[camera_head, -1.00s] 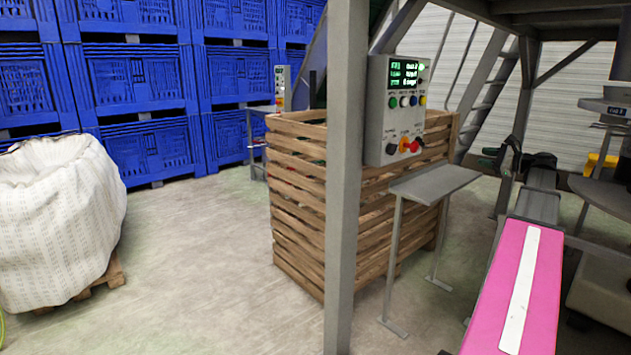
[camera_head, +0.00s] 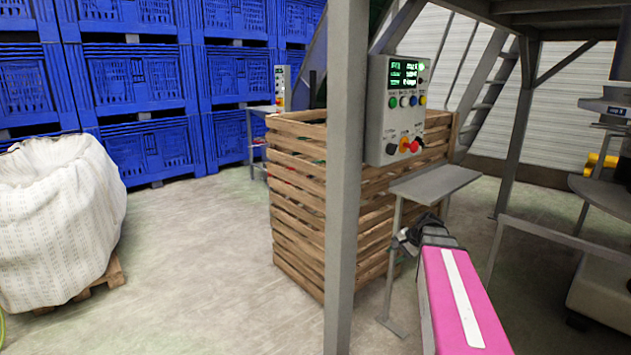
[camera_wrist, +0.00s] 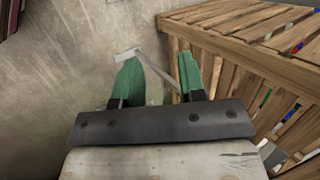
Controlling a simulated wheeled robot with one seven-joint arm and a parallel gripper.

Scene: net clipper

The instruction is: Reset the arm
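My arm (camera_head: 458,300) reaches in from the bottom right of the head view, pink with a white stripe. Its dark end (camera_head: 425,232) is in front of the small grey shelf and the wooden crate, and the fingers are not clear there. In the wrist view, my gripper (camera_wrist: 158,72) has two green fingers standing apart with nothing held between them. The concrete floor and a thin grey leg with a flat foot show beyond and between the fingers.
A slatted wooden crate (camera_head: 298,200) stands behind a grey post (camera_head: 345,200) and also fills the right of the wrist view (camera_wrist: 225,50). A control box (camera_head: 397,110) hangs above the grey shelf (camera_head: 435,184). A white sack (camera_head: 55,215) stands left; open floor (camera_head: 200,250) lies between.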

